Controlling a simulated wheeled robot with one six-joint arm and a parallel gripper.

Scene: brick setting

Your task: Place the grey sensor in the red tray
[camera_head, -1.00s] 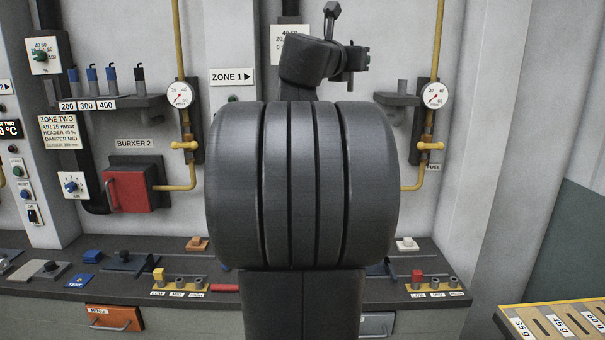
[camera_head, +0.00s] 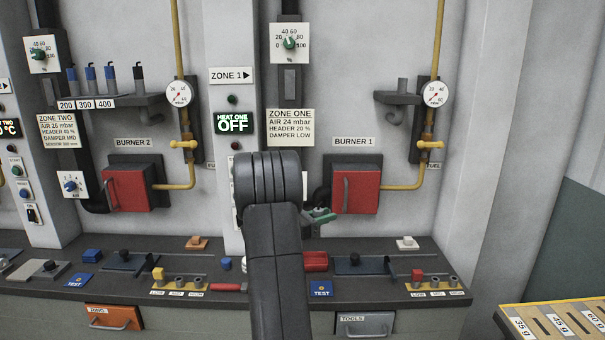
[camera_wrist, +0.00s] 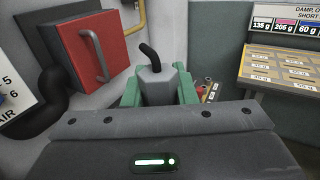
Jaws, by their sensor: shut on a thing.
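My gripper (camera_head: 320,215) shows green fingers in the head view, low in front of the wall beside the red Burner 1 box. In the wrist view my gripper (camera_wrist: 158,92) is shut on the grey sensor (camera_wrist: 154,84), a grey block with a bent black top. The sensor stands up between the green fingers; its lower end is hidden. In the head view I cannot make the sensor out clearly. The red tray (camera_head: 316,262) lies on the dark counter, below my gripper, partly behind my arm at its left. It is not visible in the wrist view.
The red Burner 1 box (camera_head: 356,190) juts from the wall near my gripper. A rack (camera_head: 112,102) holds several sensors.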

